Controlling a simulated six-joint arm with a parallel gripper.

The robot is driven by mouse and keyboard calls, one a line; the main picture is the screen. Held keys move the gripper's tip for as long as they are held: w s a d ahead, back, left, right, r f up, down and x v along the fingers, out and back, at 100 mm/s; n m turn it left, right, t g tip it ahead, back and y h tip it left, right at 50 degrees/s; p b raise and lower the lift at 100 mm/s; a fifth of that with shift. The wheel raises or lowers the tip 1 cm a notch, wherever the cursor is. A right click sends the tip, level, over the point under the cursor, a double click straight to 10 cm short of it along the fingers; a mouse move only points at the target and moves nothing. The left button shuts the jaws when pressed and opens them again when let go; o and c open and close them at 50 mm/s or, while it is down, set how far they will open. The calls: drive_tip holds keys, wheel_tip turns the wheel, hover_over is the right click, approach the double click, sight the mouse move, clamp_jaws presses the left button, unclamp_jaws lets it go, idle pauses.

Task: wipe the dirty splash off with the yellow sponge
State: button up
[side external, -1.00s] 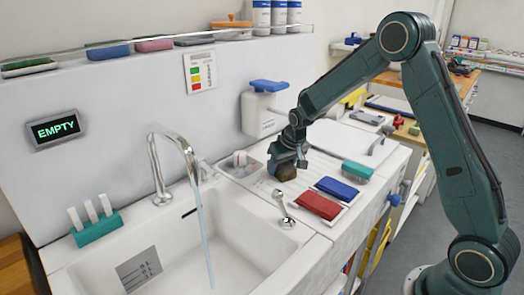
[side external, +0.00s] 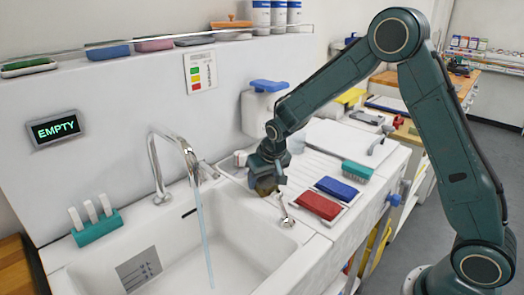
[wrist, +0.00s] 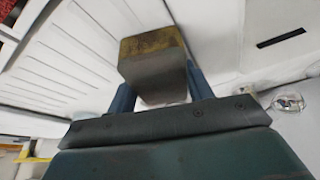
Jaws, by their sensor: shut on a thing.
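My gripper (side external: 266,172) is shut on the yellow sponge (side external: 266,187), which looks brownish and stained. It is low over the left end of the white ribbed drainboard, near the sink's rim. In the wrist view the sponge (wrist: 152,58) sits between the two fingers, its face dull yellow-brown and its nearer side grey. I cannot tell whether the sponge touches the surface.
The sink (side external: 180,225) lies left of my gripper, with water running from the tap (side external: 168,165). Red (side external: 317,206) and blue (side external: 336,188) pads and a teal brush (side external: 357,170) lie to the right.

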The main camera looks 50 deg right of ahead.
drive_tip(key=shift+a, duration=0.85)
drive_tip(key=shift+d+f, duration=0.1)
drive_tip(key=shift+d, duration=1.25)
drive_tip(key=shift+d+r, duration=0.15)
drive_tip(key=shift+d, duration=1.2)
drive_tip(key=shift+d+r, duration=0.15)
drive_tip(key=shift+d, duration=1.15)
drive_tip(key=shift+d+f, duration=0.25)
drive_tip(key=shift+d, duration=0.85)
drive_tip(key=shift+d+r, duration=0.25)
drive_tip(key=shift+r, duration=0.05)
wheel_tip(320, 180, up, 8)
drive_tip(key=shift+f, duration=0.25)
drive_tip(key=shift+a+r, duration=0.1)
